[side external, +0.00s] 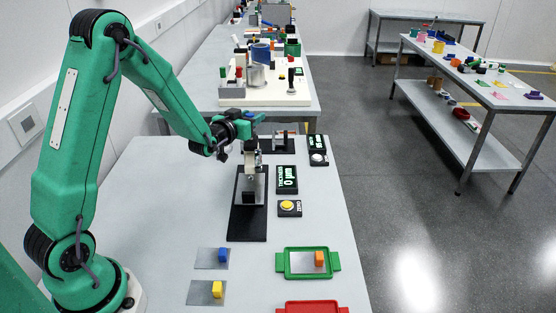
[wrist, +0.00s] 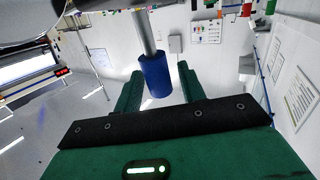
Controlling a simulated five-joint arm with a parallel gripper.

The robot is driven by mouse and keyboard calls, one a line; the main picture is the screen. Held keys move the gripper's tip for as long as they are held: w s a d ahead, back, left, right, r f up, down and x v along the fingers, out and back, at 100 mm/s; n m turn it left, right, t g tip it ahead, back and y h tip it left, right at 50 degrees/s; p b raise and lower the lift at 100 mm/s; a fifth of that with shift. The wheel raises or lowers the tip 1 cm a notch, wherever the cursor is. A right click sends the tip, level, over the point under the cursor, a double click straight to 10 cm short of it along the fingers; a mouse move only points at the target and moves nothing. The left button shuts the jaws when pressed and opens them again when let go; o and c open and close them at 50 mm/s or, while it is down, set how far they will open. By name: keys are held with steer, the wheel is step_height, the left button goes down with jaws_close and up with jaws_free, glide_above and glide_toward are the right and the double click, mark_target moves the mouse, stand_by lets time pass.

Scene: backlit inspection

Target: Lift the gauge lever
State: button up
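The gauge (side external: 250,187) stands on a long black base (side external: 247,223) in the middle of the table. A blue cylindrical grip on a grey rod, which looks like the gauge lever (wrist: 156,76), shows in the wrist view. My gripper (wrist: 160,78) is open, its two green fingers on either side of the blue grip, with a visible gap at the right finger. I cannot tell whether the left finger touches it. In the side view my gripper (side external: 246,119) is above the gauge's far end and largely hides the lever. The thickness display (side external: 287,179) reads 0 µm.
A yellow button (side external: 290,207) sits right of the gauge. Nearer are a blue block (side external: 222,255) and a yellow block (side external: 217,289) on metal plates, a green tray (side external: 286,262) holding an orange block (side external: 319,259), and a red tray (side external: 311,308). Another gauge (side external: 281,140) stands behind.

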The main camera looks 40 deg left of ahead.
steer(key=shift+s, duration=0.1)
stand_by(0.3)
steer(key=v, duration=0.7)
steer(key=shift+s, duration=0.3)
steer(key=shift+d, duration=0.1)
steer(key=shift+r, duration=0.2)
jaws_close()
steer(key=s+d+r+m+g+h, duration=0.1)
steer(key=s+r+m+g, duration=0.6)
steer(key=m, duration=1)
steer(key=shift+s+d+r+m+h, duration=0.3)
steer(key=shift+s+m+h, duration=0.05)
steer(key=shift+m+h, duration=0.05)
